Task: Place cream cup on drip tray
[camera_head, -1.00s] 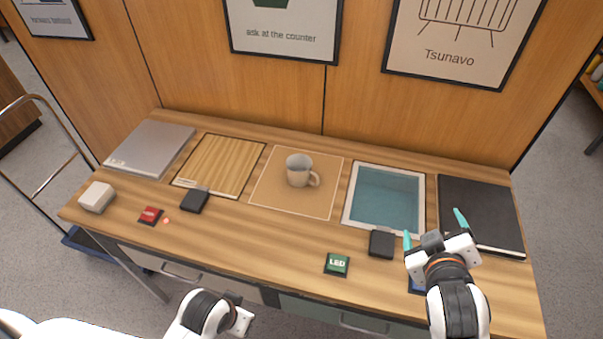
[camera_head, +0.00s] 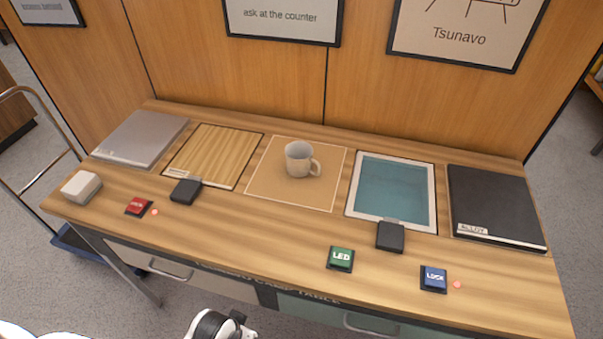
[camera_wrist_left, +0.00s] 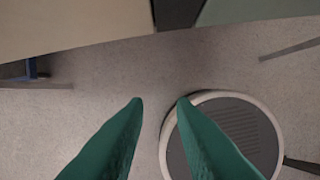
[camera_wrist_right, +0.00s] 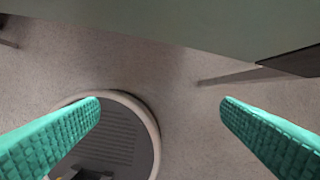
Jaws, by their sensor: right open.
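The cream cup (camera_head: 299,159) stands upright on a tan square mat (camera_head: 262,186) in the middle of the table, its handle toward the right. No surface is legibly marked as a drip tray; a slatted wooden panel (camera_head: 213,155) lies left of the mat and a pale-framed teal panel (camera_head: 392,190) right of it. My left gripper (camera_wrist_left: 160,101) is empty with its fingers apart, over the floor before the table; its wrist shows at the head view's bottom edge. My right gripper (camera_wrist_right: 160,101) is wide open and empty, also over the floor, outside the head view.
A grey slab (camera_head: 142,139) lies at far left and a black slab (camera_head: 494,205) at right. Along the front are a white block (camera_head: 81,187), red button (camera_head: 138,206), green button (camera_head: 340,258), blue button (camera_head: 433,278) and two black blocks (camera_head: 185,191) (camera_head: 390,237).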

